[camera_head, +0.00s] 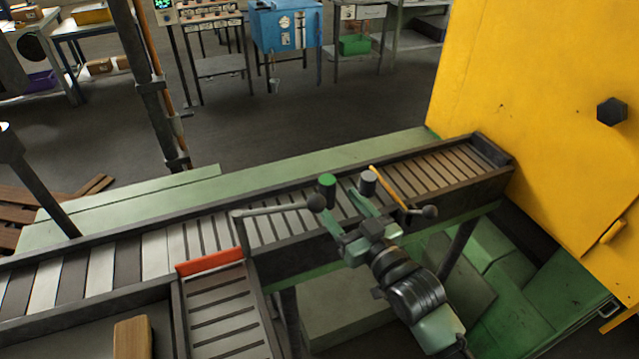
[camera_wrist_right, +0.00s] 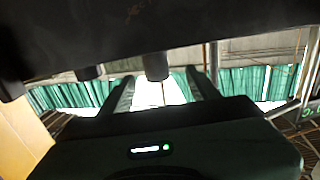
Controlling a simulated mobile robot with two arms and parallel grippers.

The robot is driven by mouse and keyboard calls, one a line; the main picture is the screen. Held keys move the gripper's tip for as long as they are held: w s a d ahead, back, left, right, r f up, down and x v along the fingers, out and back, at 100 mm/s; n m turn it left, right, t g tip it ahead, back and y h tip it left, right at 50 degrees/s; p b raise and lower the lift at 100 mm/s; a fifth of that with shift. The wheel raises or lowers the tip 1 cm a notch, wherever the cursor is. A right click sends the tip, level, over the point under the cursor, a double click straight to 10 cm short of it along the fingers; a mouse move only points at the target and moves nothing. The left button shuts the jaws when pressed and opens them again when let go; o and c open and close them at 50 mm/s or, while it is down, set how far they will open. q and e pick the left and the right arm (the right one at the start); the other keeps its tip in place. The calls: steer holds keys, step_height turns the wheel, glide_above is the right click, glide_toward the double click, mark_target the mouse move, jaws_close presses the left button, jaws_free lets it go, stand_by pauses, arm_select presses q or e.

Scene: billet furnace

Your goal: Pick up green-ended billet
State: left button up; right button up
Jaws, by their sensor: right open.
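The green-ended billet (camera_head: 327,186) is a short upright cylinder with a bright green top, on the roller conveyor in the middle of the head view. A grey-ended billet (camera_head: 368,182) stands to its right. My right gripper (camera_head: 341,203) is open, its two green fingers reaching to the far left at the billets. The green-ended billet is near the left finger's tip; I cannot tell whether it is between the fingers. In the right wrist view, the fingers (camera_wrist_right: 160,92) are apart, with dark cylinder ends above them and no green end visible. My left gripper is not in view.
Two levers with black knobs, one grey (camera_head: 275,210) and one yellow (camera_head: 388,187), reach over the roller conveyor (camera_head: 205,238) close to the gripper. A yellow machine (camera_head: 540,100) stands at the right. An orange stop bar (camera_head: 209,261) crosses the side conveyor.

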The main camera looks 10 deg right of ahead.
mark_target(332, 186)
steer(key=shift+w+a+r, duration=0.15)
steer(key=shift+w, duration=0.4)
steer(key=shift+w+a+r, duration=0.1)
steer(key=shift+w, duration=0.15)
steer(key=w+p, duration=0.1)
steer(key=w+r+p, duration=0.1)
steer(key=w, duration=0.1)
steer(key=shift+a, duration=0.15)
steer(key=shift+w+a+f+p, duration=0.2)
steer(key=shift+w, duration=0.3)
steer(key=shift+w+a+f+p, duration=0.15)
steer(key=shift+w+p, duration=0.05)
steer(key=shift+w, duration=0.3)
steer(key=shift+w+f, duration=0.1)
steer(key=shift+w, duration=0.05)
jaws_close()
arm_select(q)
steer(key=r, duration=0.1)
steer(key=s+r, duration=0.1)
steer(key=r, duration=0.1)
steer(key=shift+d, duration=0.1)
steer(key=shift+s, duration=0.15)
